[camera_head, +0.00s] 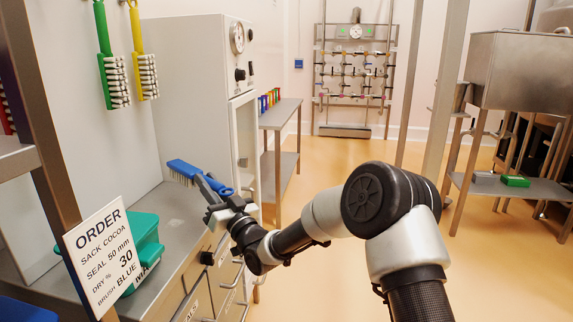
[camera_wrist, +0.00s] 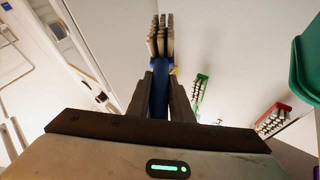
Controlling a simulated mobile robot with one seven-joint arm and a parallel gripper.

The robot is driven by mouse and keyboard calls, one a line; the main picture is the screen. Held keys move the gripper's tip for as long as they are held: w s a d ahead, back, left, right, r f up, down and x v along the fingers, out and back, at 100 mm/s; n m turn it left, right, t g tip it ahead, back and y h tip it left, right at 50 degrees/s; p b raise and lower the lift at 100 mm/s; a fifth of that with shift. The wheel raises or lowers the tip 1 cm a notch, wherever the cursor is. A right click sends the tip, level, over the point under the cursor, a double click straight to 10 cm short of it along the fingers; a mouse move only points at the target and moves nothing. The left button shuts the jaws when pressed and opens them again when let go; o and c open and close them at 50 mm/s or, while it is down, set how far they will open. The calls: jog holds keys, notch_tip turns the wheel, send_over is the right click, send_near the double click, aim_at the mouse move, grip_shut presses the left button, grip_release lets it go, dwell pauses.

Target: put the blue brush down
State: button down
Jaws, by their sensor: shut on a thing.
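The blue brush (camera_head: 186,168) is in my gripper (camera_head: 207,190), above the grey counter (camera_head: 185,208). Its bristle head points to the left and its handle end shows right of the fingers in the head view. In the wrist view the blue brush (camera_wrist: 161,72) stands between the two fingers of my gripper (camera_wrist: 161,95), with its pale bristles at the top. The gripper is shut on it. I cannot tell whether the brush touches the counter.
A green tub (camera_head: 147,250) and an order sign (camera_head: 104,258) reading "brush blue" stand at the counter's near end. Green (camera_head: 115,80) and yellow (camera_head: 146,74) brushes hang on the wall. A tall white cabinet (camera_head: 190,90) stands behind the counter. The counter's middle is bare.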

notch_tip(320, 180, up, 6)
jog(key=shift+f+p, duration=0.1)
jog(key=shift+p, duration=0.45)
jog(key=w+d+f+m+t+h, duration=0.1)
jog(key=d+f+m+t+h, duration=0.2)
jog(key=d, duration=0.7)
jog(key=w+d+f+m+t+h, duration=0.1)
jog(key=d+f+t+h, duration=0.3)
jog(key=d, duration=0.6)
jog(key=s+d+f+m+h+b, duration=0.1)
jog(key=s+d+f+m+h, duration=0.15)
jog(key=d, duration=0.45)
jog(key=s+d+f+m+h, duration=0.1)
jog(key=s+d+f+h, duration=0.1)
jog(key=d+h, duration=0.35)
jog(key=s+d+f+m+h+b, duration=0.1)
jog(key=s+d+f+m+h, duration=0.1)
jog(key=d, duration=0.7)
notch_tip(320, 180, up, 25)
jog(key=p, duration=2.5)
jog(key=s+d+f+y, duration=0.1)
jog(key=s+f, duration=0.4)
jog(key=f, duration=0.4)
jog(key=s+d+f, duration=0.1)
jog(key=s+f, duration=0.4)
jog(key=f, duration=0.3)
jog(key=s+a, duration=0.2)
jog(key=s, duration=0.4)
jog(key=shift+h, duration=0.3)
